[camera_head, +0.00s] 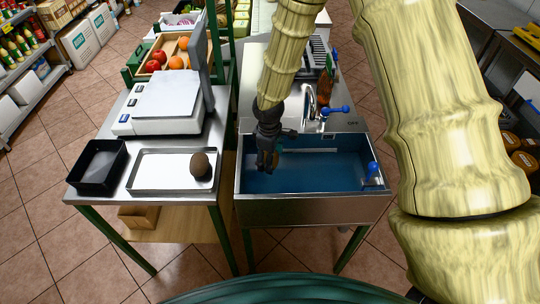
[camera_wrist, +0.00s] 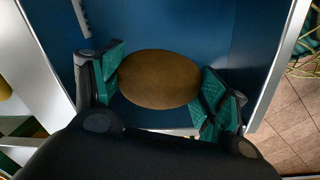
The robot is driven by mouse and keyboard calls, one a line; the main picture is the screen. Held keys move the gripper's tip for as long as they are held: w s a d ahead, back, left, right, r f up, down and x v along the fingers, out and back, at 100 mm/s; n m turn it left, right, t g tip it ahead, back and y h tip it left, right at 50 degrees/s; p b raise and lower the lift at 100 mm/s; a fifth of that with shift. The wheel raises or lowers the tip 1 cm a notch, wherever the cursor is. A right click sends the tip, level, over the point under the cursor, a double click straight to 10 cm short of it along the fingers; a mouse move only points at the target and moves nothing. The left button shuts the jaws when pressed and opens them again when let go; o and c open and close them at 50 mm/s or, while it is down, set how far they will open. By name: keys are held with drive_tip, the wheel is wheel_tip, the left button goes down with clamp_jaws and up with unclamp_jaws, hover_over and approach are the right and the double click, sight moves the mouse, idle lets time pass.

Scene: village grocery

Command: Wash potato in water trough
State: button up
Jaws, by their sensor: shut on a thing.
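My gripper (camera_head: 267,165) hangs down into the left part of the blue water trough (camera_head: 320,207), inside its rim. In the wrist view my gripper (camera_wrist: 160,85) is shut on a smooth brown oval potato (camera_wrist: 159,79), with green-padded fingers on both its sides. In the head view the potato is mostly hidden by the gripper. The trough's blue inside lies behind the potato in the wrist view. I cannot tell whether the potato touches the water.
A tap with a blue lever (camera_head: 335,110) stands behind the trough, and another blue handle (camera_head: 372,170) is at its right. On the left table are a metal tray (camera_head: 150,188) with a dark brown round item (camera_head: 200,164), a black bin (camera_head: 98,184) and a white scale (camera_head: 166,95).

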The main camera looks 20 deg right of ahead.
wheel_tip(320, 180, down, 13)
drive_tip(key=b, duration=0.9)
drive_tip(key=shift+b, duration=0.3)
drive_tip(key=shift+f+b, duration=0.7)
drive_tip(key=shift+f, duration=1.3)
drive_tip(key=shift+d, duration=0.1)
drive_tip(key=shift+s+d+p, duration=0.3)
drive_tip(key=shift+d, duration=0.8)
drive_tip(key=shift+s+d+p, duration=0.3)
drive_tip(key=shift+d+p, duration=0.05)
drive_tip(key=shift+d, duration=0.75)
drive_tip(key=shift+s+d+p, duration=0.3)
drive_tip(key=shift+d, duration=0.8)
drive_tip(key=shift+a, duration=0.1)
drive_tip(key=shift+w+a+p, duration=0.15)
drive_tip(key=shift+w+a, duration=0.15)
drive_tip(key=shift+a, duration=0.8)
drive_tip(key=shift+w+a+p, duration=0.1)
drive_tip(key=shift+w+a, duration=0.25)
drive_tip(key=shift+a, duration=0.75)
drive_tip(key=shift+w+a+p, duration=0.15)
drive_tip(key=shift+w+a, duration=0.15)
drive_tip(key=shift+a, duration=0.8)
drive_tip(key=shift+d, duration=0.1)
